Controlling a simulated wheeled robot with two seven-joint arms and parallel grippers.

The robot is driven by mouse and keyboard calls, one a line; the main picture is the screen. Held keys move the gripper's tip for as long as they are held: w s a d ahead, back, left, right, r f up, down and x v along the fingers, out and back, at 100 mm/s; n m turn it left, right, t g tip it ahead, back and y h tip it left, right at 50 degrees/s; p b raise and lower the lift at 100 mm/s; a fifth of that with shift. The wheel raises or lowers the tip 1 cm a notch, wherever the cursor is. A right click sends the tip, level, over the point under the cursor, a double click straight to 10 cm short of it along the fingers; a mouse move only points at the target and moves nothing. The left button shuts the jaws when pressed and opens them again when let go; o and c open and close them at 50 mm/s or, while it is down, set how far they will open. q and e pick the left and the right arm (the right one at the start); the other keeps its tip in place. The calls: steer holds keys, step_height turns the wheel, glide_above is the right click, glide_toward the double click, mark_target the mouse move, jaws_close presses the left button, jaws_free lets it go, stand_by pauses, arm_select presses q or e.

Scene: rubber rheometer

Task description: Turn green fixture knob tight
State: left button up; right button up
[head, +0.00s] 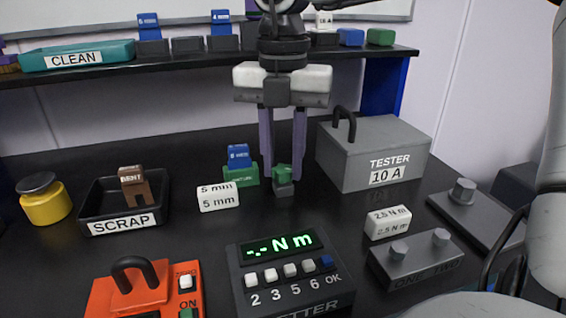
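The small green knob (283,172) sits on a dark grey base (283,188) on the black table, near the middle of the head view. A green block (241,176) with a blue labelled block (239,156) on top stands just to its left. My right gripper (283,174) points straight down from above, with its two purple fingers on either side of the knob at its height. Whether the fingers touch the knob is too small to tell. My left gripper is not in view.
A torque display unit (291,272) is in front. A black shelf (205,62) with bins runs behind my gripper. The scrap tray (161,205) is farther left.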

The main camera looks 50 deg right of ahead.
steer(key=shift+f+m+b, duration=0.15)
steer(key=shift+m+b, duration=0.3)
steer(key=shift+m, duration=0.05)
steer(key=shift+m+b, duration=0.45)
steer(key=shift+m, duration=0.95)
steer(key=shift+r+m, duration=0.2)
steer(key=shift+m, duration=0.2)
steer(key=m, duration=0.2)
steer(key=shift+m+b, duration=0.35)
steer(key=shift+m, duration=0.95)
